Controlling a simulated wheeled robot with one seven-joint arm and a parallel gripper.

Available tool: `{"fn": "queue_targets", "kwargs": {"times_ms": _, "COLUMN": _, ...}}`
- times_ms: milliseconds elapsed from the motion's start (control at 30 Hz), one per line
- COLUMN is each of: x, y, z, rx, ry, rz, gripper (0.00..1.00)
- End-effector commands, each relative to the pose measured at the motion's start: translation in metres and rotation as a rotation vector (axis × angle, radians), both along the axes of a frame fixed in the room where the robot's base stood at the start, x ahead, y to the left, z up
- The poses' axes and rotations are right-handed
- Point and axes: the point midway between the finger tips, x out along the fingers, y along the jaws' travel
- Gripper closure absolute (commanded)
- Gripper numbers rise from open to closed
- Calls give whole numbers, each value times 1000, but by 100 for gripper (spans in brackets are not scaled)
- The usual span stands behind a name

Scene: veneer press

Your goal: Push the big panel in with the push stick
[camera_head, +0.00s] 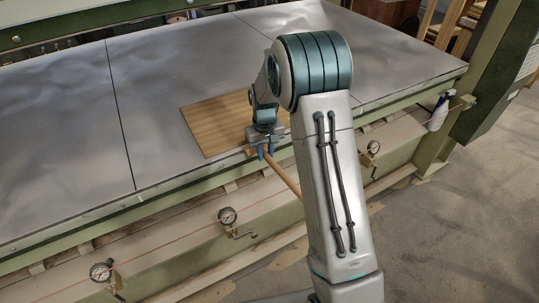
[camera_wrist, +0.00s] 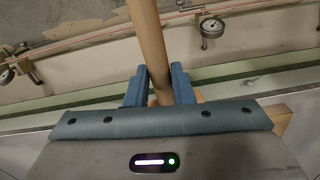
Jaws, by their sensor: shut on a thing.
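The big panel (camera_head: 212,122), a flat light-brown wood sheet, lies on the grey press plate near its front edge. My gripper (camera_head: 264,153) is over the panel's front edge, shut on the push stick (camera_head: 284,178). The stick is a round wooden rod that slopes from the jaws down to the front right, past the press edge, until my arm hides it. In the wrist view, the push stick (camera_wrist: 148,40) runs up between the two blue fingers (camera_wrist: 160,78). The stick's far end is hidden by my gripper, so I cannot tell whether it touches the panel.
The wide plate (camera_head: 60,130) is bare left of the panel. Round gauges (camera_head: 227,215) and valves line the press's front beam, with a thin red line along it. A white spray bottle (camera_head: 438,112) hangs at the right by the green post. Concrete floor (camera_head: 470,200) is open at right.

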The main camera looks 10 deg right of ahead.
Motion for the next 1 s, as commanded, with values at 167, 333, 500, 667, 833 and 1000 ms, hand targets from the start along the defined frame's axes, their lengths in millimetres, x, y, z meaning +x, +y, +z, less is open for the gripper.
{"fn": "queue_targets", "kwargs": {"times_ms": 167, "x": 20, "y": 9, "z": 4, "rx": 11, "ry": -32, "rz": 1, "gripper": 100}}
{"fn": "queue_targets", "kwargs": {"times_ms": 333, "x": 30, "y": 9, "z": 4, "rx": 11, "ry": -32, "rz": -1, "gripper": 100}}
{"fn": "queue_targets", "kwargs": {"times_ms": 500, "x": 38, "y": 10, "z": 4, "rx": 10, "ry": -32, "rz": -3, "gripper": 100}}
{"fn": "queue_targets", "kwargs": {"times_ms": 667, "x": 39, "y": 9, "z": 4, "rx": 9, "ry": -33, "rz": -4, "gripper": 100}}
{"fn": "queue_targets", "kwargs": {"times_ms": 833, "x": 39, "y": 8, "z": 4, "rx": 8, "ry": -33, "rz": -5, "gripper": 100}}
{"fn": "queue_targets", "kwargs": {"times_ms": 1000, "x": 31, "y": 6, "z": 7, "rx": 8, "ry": -34, "rz": -6, "gripper": 100}}
